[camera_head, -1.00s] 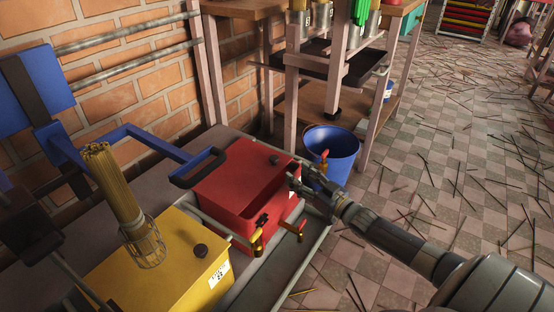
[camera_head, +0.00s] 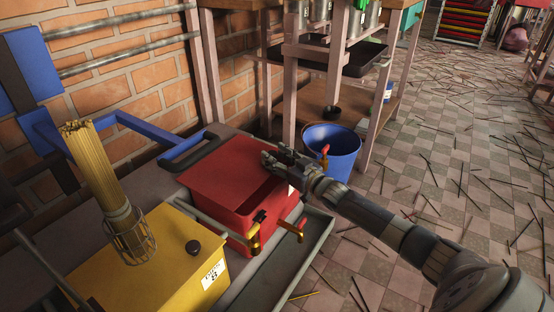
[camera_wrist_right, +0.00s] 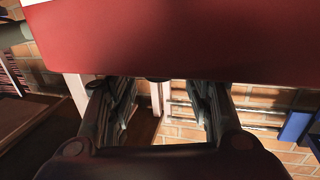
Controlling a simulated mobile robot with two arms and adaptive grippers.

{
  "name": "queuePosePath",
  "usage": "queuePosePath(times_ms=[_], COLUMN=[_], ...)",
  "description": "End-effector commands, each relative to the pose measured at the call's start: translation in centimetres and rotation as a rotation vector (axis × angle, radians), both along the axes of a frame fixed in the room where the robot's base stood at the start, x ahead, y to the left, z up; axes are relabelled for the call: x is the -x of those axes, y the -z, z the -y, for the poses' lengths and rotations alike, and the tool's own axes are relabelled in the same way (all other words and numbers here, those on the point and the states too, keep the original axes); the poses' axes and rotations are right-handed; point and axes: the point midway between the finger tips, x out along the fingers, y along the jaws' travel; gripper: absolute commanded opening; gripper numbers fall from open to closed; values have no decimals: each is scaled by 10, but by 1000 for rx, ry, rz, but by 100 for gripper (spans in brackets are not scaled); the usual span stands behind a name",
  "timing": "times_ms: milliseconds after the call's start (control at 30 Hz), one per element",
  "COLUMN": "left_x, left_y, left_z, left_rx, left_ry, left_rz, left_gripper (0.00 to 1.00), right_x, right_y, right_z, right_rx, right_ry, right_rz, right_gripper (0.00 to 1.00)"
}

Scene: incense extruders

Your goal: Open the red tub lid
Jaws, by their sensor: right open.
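The red tub (camera_head: 245,225) stands on the grey bench, with its red lid (camera_head: 220,175) lying closed on top. My right gripper (camera_head: 272,157) is at the far right corner of the lid, where its fingers cover the lid's dark knob. In the right wrist view the red lid (camera_wrist_right: 180,40) fills the top, and my right gripper (camera_wrist_right: 160,95) has its two fingers spread apart. My left gripper is not seen.
A yellow tub (camera_head: 165,260) with a dark knob stands beside the red one, under a wire basket (camera_head: 132,235) of incense sticks. A black-handled blue frame (camera_head: 135,122) lies behind. A blue bucket (camera_head: 335,150) stands beyond.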

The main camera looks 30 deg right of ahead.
Motion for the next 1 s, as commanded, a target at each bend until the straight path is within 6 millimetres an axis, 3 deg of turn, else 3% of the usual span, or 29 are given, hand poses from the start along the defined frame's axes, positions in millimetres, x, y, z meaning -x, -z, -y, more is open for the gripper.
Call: queuePosePath(times_ms=[200,433,633,1000], left_x=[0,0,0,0], left_y=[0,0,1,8], left_z=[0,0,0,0], left_rx=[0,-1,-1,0], left_ry=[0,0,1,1], left_rz=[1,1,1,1], left_gripper=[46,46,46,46], right_x=[0,0,-4,-40], right_y=[0,0,0,1], right_z=[0,0,-1,-16], right_rx=[0,0,-1,0], right_ry=[0,0,0,1], right_rz=[0,0,1,1], right_gripper=[47,0,0,0])
